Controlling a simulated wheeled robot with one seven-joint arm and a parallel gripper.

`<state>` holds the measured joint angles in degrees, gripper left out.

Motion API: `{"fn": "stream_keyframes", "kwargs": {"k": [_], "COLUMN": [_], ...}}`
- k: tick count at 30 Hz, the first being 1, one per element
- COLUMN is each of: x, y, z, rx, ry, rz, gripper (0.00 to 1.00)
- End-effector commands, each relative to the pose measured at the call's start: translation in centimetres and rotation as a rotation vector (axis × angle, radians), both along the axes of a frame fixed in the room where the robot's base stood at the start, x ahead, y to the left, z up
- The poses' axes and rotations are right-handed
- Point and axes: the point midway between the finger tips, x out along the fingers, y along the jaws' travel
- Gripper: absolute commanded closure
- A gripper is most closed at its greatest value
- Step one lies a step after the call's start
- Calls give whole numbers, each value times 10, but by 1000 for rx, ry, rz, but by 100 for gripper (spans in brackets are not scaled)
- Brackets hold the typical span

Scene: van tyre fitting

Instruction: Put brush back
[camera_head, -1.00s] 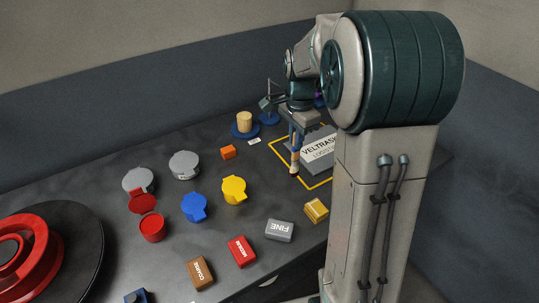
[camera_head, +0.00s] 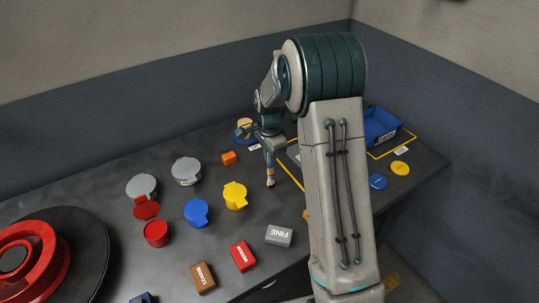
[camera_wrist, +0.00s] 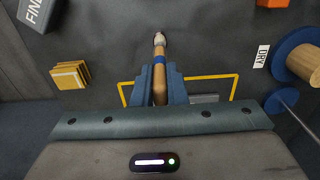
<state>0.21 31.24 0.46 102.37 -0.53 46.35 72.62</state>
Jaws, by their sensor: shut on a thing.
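The brush (camera_wrist: 160,71) has a wooden handle with a blue band and a pale tip. My gripper (camera_wrist: 160,87) is shut on its handle in the wrist view, and the tip points away from the palm. In the head view the brush (camera_head: 270,172) hangs tip down from my gripper (camera_head: 269,150), over the dark table near the yellow-outlined area. A blue stand with a thin post (camera_wrist: 289,101) is at the right edge of the wrist view. Whether it is the brush's place I cannot tell.
Red, blue and yellow lidded pots (camera_head: 197,211) and grey tins (camera_head: 186,170) stand left of my gripper. An orange block (camera_head: 229,158) is close by. FINE, red and brown blocks (camera_head: 278,236) lie nearer. A blue tray (camera_head: 381,128) is at the right.

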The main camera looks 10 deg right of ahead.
Motion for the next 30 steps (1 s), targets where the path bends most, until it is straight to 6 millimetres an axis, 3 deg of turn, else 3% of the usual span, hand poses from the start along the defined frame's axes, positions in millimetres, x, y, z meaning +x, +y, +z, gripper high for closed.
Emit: {"fn": "stream_keyframes", "kwargs": {"k": [8, 9, 11, 23, 30], "x": [0, 0, 0, 0, 1], "y": [0, 0, 0, 0, 1], "z": [-4, -2, -2, 6, 54], "rx": [0, 0, 0, -1, 0], "ry": [0, 0, 1, -1, -6], "rz": [1, 1, 1, 1, 2], "gripper": [100, 77, 66, 66, 66]}}
